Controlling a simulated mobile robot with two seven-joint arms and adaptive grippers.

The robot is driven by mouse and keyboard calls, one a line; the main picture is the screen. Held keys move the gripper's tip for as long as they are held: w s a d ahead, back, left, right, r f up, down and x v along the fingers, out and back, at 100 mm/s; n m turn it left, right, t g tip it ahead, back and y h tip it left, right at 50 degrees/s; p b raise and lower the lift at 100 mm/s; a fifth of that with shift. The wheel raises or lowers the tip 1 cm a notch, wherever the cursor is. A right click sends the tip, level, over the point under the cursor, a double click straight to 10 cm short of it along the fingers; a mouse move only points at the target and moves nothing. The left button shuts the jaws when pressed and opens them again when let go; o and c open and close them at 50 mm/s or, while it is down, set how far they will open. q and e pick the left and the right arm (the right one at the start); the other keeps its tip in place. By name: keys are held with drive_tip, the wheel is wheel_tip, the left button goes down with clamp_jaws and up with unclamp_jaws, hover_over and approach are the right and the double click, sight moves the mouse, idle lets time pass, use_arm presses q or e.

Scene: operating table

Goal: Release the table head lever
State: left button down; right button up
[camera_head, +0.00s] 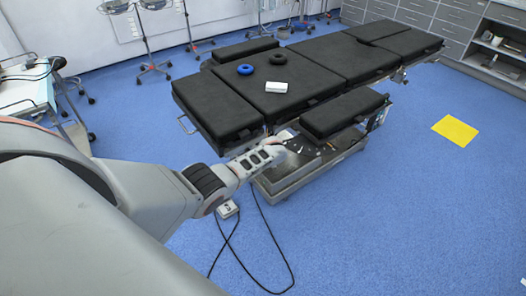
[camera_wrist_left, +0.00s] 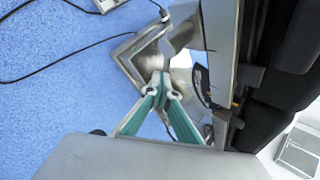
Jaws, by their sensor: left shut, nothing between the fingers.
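The operating table (camera_head: 318,63) with black pads stands on a grey metal base (camera_head: 285,183) in the head view. A metal loop handle (camera_head: 186,126) sticks out at its near left end. My left arm reaches to the table's near side, just under the pads; its fingers are hard to make out there. In the left wrist view my left gripper (camera_wrist_left: 161,80) is shut and empty, its green fingers converging beside the table's metal side rail (camera_wrist_left: 221,45). A dark curved part (camera_wrist_left: 202,84) sits by the rail, right of the fingertips; I cannot tell whether it is the head lever.
A blue ring (camera_head: 245,69), a black ring (camera_head: 276,59) and a white box (camera_head: 276,87) lie on the pads. A white pedal (camera_head: 227,209) with a black cable lies on the floor. A yellow mat (camera_head: 455,130) lies at right. Blue floor in front is mostly clear.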

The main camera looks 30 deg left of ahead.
use_arm(q)
drive_tip(key=shift+s+a+f+g, duration=0.15)
drive_tip(key=shift+s+f, duration=0.1)
drive_tip(key=shift+f, duration=0.2)
drive_tip(key=shift+s+a+f+g, duration=0.1)
drive_tip(key=shift+s+f+g, duration=0.1)
drive_tip(key=shift+f, duration=0.25)
use_arm(e)
drive_tip(key=shift+s+f, duration=0.15)
drive_tip(key=shift+f, duration=0.4)
use_arm(q)
drive_tip(key=shift+s+f, duration=0.1)
use_arm(e)
drive_tip(key=shift+r, duration=0.2)
use_arm(q)
drive_tip(key=shift+r+p, duration=0.55)
drive_tip(key=shift+r, duration=0.3)
use_arm(e)
drive_tip(key=shift+w+r, duration=0.25)
drive_tip(key=shift+r, duration=0.6)
drive_tip(key=shift+s+f, duration=0.1)
drive_tip(key=shift+f, duration=0.05)
